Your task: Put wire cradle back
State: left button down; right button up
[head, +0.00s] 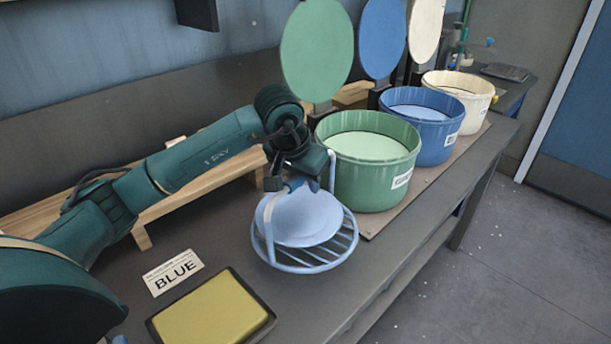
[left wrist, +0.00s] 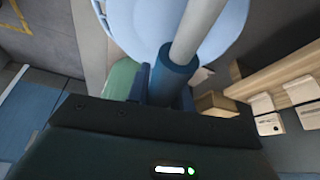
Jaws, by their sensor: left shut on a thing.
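The pale blue wire cradle (head: 318,262) has a round slatted base and upright posts, and holds pale blue plates (head: 300,218). It is in front of the green bucket (head: 370,185) in the head view; I cannot tell whether it touches the counter. My left gripper (head: 292,182) is above the plates, shut on the cradle's handle. In the left wrist view the handle's dark blue sleeve (left wrist: 176,75) sits between the fingers, with a plate (left wrist: 140,22) beyond. The fingers partly hide the handle. My right gripper is not in view.
A blue bucket (head: 422,140) and a cream bucket (head: 462,100) stand behind the green one. A BLUE card (head: 173,272) and a yellow pad in a dark tray (head: 212,312) lie at the front left. A wooden rack (head: 150,225) runs along the wall.

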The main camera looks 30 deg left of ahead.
aim_at(309, 212)
pick_arm(q)
jog(key=shift+f+b, duration=0.5)
jog(key=shift+f, duration=0.45)
jog(key=shift+f+b, duration=0.65)
jog(key=shift+f, duration=0.3)
jog(key=shift+w+f+b, duration=0.1)
jog(key=shift+f+b, duration=0.35)
jog(key=shift+f, duration=0.25)
jog(key=shift+f+b, duration=0.25)
jog(key=shift+b, duration=0.05)
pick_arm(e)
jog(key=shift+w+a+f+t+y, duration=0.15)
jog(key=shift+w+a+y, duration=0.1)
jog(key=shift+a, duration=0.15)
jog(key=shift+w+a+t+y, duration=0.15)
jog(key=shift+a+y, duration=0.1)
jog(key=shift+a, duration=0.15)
pick_arm(q)
jog(key=shift+s+f+b, duration=0.25)
jog(key=shift+f+b, duration=0.05)
jog(key=shift+b, duration=0.05)
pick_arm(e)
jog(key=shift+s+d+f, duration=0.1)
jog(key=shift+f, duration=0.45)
pick_arm(q)
jog(key=c, duration=1.4)
grip_release()
jog(key=shift+w, duration=0.15)
jog(key=shift+o, duration=1.3)
jog(key=shift+r, duration=0.1)
